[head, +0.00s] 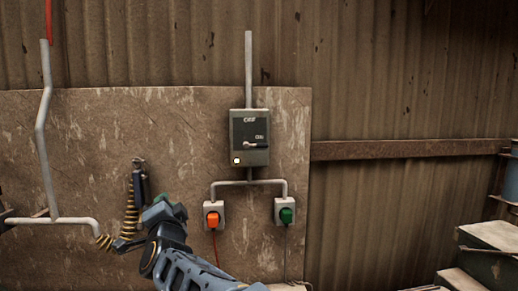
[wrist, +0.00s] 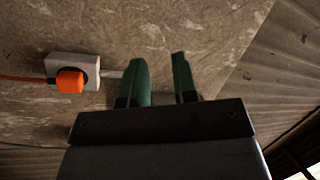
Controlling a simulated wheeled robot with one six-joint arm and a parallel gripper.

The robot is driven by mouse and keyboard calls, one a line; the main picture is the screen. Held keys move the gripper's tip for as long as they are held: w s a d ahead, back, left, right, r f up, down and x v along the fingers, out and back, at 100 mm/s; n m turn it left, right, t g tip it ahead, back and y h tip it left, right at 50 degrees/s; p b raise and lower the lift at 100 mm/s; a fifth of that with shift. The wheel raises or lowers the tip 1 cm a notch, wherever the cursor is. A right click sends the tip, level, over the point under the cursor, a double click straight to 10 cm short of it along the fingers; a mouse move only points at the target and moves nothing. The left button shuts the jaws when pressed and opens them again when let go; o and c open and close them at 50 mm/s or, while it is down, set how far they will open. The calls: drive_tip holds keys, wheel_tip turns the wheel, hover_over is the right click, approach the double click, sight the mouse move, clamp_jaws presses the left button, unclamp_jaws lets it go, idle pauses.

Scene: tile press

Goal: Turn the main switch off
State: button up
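The main switch is a grey box (head: 249,137) on the wall panel, with a pipe entering its top and another below. The main switch does not show in the wrist view.
Below the box hang an orange plug (head: 212,219) and a green plug (head: 286,215) in white sockets. The orange plug also shows in the wrist view (wrist: 70,80). A black handle with a coiled cord (head: 131,213) hangs left of my gripper.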

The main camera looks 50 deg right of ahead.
drive_tip(key=s+d+r+m+g+h, duration=0.2)
drive_tip(key=d+r+m+g+h, duration=0.25)
drive_tip(key=d+m+h, duration=0.4)
drive_tip(key=m+g+h+p, duration=0.1)
drive_tip(key=m+g+h, duration=0.5)
drive_tip(key=m+g, duration=0.9)
approach(262, 147)
drive_tip(key=shift+m+t, duration=0.35)
drive_tip(key=shift+t, duration=0.2)
drive_tip(key=p+x, duration=0.1)
drive_tip(key=x, duration=0.1)
drive_tip(key=p+x, duration=0.2)
drive_tip(key=x, duration=0.1)
drive_tip(key=p+x, duration=0.2)
drive_tip(key=shift+s+d+r, duration=0.15)
drive_tip(key=shift+s+d, duration=0.1)
drive_tip(key=shift+s, duration=0.05)
drive_tip(key=shift+p+x, duration=0.3)
drive_tip(key=shift+x, duration=0.55)
clamp_jaws()
